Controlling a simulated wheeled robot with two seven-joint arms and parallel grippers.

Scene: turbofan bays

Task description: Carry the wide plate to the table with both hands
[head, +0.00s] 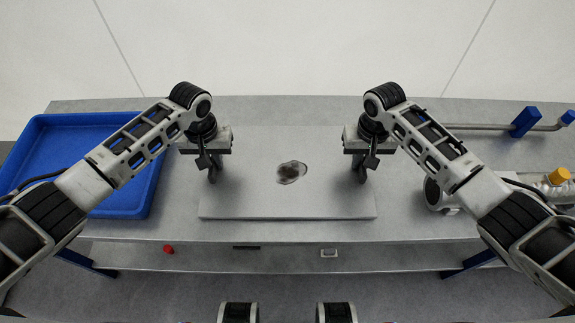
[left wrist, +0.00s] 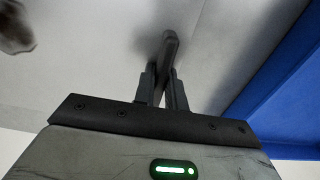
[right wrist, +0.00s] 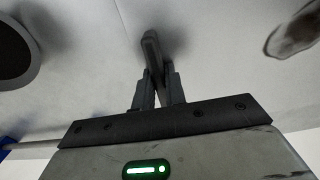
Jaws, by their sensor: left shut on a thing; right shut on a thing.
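The wide plate (head: 288,205) is light grey with a dark stain (head: 291,172) near its middle. In the head view it looks level over the grey table (head: 420,225); I cannot tell whether it rests on it or hangs just above. My left gripper (head: 214,166) is shut on the dark handle at the plate's left end, and this handle shows in the left wrist view (left wrist: 170,45). My right gripper (head: 362,166) is shut on the matching handle at the right end, shown in the right wrist view (right wrist: 151,45). The fingers partly hide both handles.
A blue tray (head: 60,125) stands at the table's left. At the right are a metal pipe with blue supports (head: 525,122) and a cylindrical part with an orange cap (head: 558,176). A small red object (head: 168,249) is below the table's front edge. Behind is a pale wall.

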